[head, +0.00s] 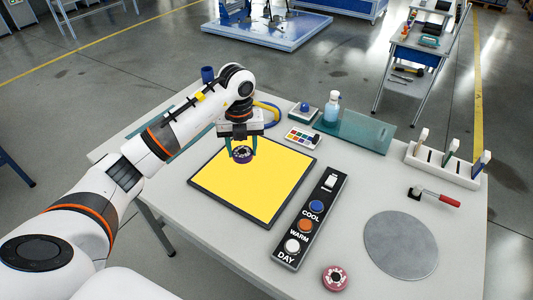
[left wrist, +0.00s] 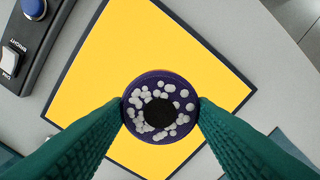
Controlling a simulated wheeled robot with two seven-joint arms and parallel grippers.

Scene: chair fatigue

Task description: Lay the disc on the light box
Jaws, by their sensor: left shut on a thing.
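The light box (head: 272,187) is a flat square panel lit yellow with a dark frame, lying on the table; it also fills much of the left wrist view (left wrist: 200,45). My left gripper (head: 241,150) is shut on a purple disc (head: 242,155) over the far part of the panel. In the left wrist view the disc (left wrist: 160,82) has white dots around a dark centre and sits between the green fingertips. I cannot tell whether its underside touches the panel. My right gripper is not in view.
A control strip (head: 311,215) with COOL, WARM and DAY buttons lies right of the panel. A grey round plate (head: 401,245), a red-handled tool (head: 434,196) and a white rack (head: 442,166) are farther right. A spray bottle (head: 331,108) and a small colour palette (head: 303,138) stand behind.

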